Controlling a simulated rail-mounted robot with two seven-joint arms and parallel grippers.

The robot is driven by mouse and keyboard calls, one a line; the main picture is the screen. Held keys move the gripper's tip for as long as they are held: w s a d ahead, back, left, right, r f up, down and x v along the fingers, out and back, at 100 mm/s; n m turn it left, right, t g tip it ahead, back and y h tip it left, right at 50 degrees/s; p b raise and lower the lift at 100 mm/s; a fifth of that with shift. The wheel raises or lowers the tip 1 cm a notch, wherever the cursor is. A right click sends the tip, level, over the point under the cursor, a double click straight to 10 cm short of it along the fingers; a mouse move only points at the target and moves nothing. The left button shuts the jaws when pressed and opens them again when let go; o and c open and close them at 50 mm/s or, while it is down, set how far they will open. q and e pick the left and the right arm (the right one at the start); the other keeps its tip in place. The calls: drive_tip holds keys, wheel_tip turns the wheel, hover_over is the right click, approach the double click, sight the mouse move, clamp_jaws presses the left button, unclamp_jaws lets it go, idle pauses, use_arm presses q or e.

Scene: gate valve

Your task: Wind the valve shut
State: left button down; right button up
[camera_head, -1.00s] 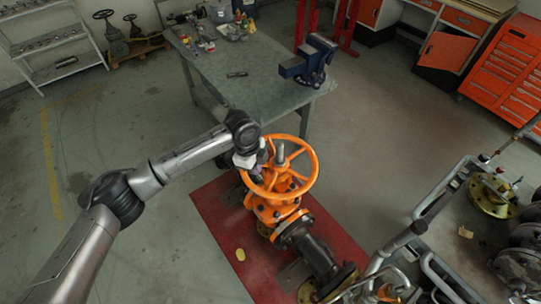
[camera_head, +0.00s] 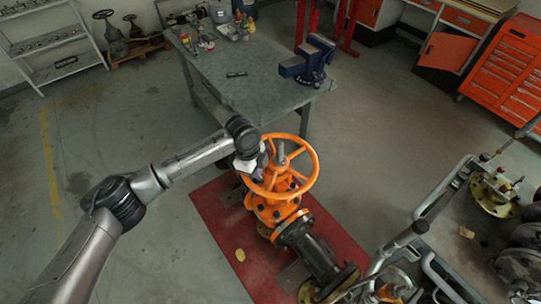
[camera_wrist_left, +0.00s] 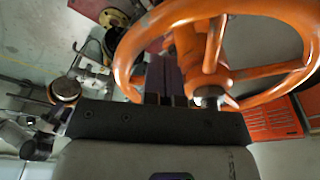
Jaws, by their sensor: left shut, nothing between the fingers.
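The orange handwheel (camera_head: 314,165) sits on top of the orange gate valve (camera_head: 275,212), with a grey stem standing up through its hub. The valve stands on a red mat (camera_head: 222,222). My left gripper (camera_head: 257,174) is at the wheel's left side, close to the rim; its fingers are partly hidden there. In the left wrist view the wheel (camera_wrist_left: 262,97) fills the upper right, and the dark fingers (camera_wrist_left: 165,98) are together, reaching under the rim between the spokes. I cannot tell whether they touch a spoke. My right gripper is not in view.
A green workbench (camera_head: 245,90) with a blue vise (camera_head: 308,62) stands behind the valve. A metal cart (camera_head: 455,250) with flanged parts is at the lower right. Open floor (camera_head: 130,120) lies to the left.

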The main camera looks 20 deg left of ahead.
use_arm(q)
wheel_tip(320, 180, down, 4)
drive_tip(key=shift+r+b, duration=0.2)
drive_tip(key=shift+b, duration=0.35)
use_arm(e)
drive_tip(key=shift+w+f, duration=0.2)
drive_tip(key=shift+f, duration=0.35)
